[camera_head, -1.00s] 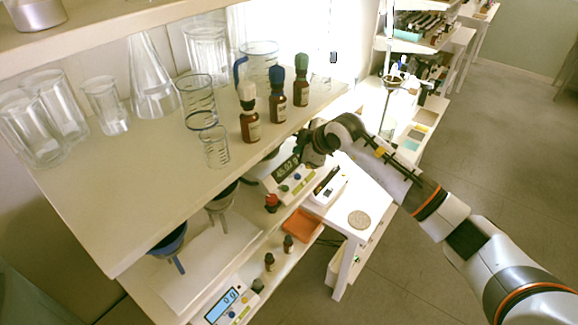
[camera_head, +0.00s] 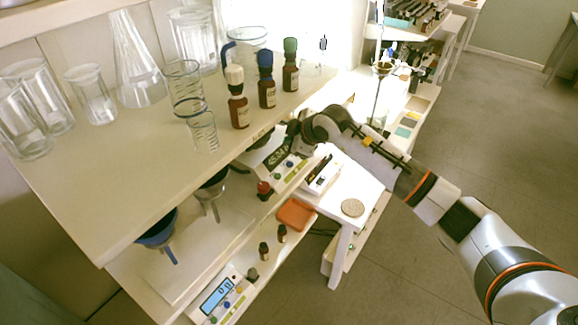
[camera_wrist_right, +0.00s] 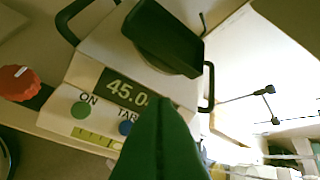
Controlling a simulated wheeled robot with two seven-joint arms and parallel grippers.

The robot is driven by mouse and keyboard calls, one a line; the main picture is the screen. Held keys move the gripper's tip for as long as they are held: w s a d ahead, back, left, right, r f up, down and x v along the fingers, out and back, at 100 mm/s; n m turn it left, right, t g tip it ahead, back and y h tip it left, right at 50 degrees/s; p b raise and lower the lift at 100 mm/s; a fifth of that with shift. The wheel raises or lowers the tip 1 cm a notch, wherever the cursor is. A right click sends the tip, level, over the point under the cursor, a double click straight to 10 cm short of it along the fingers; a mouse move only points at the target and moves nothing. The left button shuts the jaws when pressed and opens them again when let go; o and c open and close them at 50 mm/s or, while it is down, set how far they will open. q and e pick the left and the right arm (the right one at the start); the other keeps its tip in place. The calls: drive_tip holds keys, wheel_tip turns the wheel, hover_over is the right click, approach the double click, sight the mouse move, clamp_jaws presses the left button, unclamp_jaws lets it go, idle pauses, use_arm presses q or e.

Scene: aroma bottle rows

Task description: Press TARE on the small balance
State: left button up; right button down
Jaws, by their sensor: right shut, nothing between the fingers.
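A white balance (camera_head: 291,172) with a dark display stands on the lower shelf, under the upper shelf's edge. In the right wrist view the balance (camera_wrist_right: 88,68) shows a display starting "45.0", a green ON button (camera_wrist_right: 81,109) and a blue TARE button (camera_wrist_right: 126,128). My right gripper (camera_wrist_right: 163,108) is shut and empty, its green fingers over the front panel just right of the TARE button, hiding part of the label and display. Contact cannot be told. In the head view the right gripper is mostly hidden by its wrist. My left gripper is not in view.
Brown bottles (camera_head: 267,94) and glassware stand on the upper shelf (camera_head: 130,165) above. A red knob (camera_head: 264,188) is left of the balance. A second balance with a blue display (camera_head: 217,296) sits lower left. A white device (camera_head: 322,174) stands to the right.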

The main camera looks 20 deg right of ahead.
sight(287, 162)
wheel_tip(287, 162, down, 5)
drive_tip(key=shift+w+b, duration=0.1)
drive_tip(key=shift+b, duration=1.1)
drive_tip(key=shift+d+f, duration=0.15)
drive_tip(key=shift+f, duration=0.1)
drive_tip(key=shift+f+b, duration=0.1)
drive_tip(key=shift+b, duration=0.2)
idle(0.4)
drive_tip(key=shift+f+b, duration=0.4)
drive_tip(key=shift+s+f+b, duration=0.2)
drive_tip(key=shift+f+b, duration=0.2)
idle(0.5)
idle(0.4)
drive_tip(key=shift+r+p, duration=0.45)
drive_tip(key=shift+r, duration=0.4)
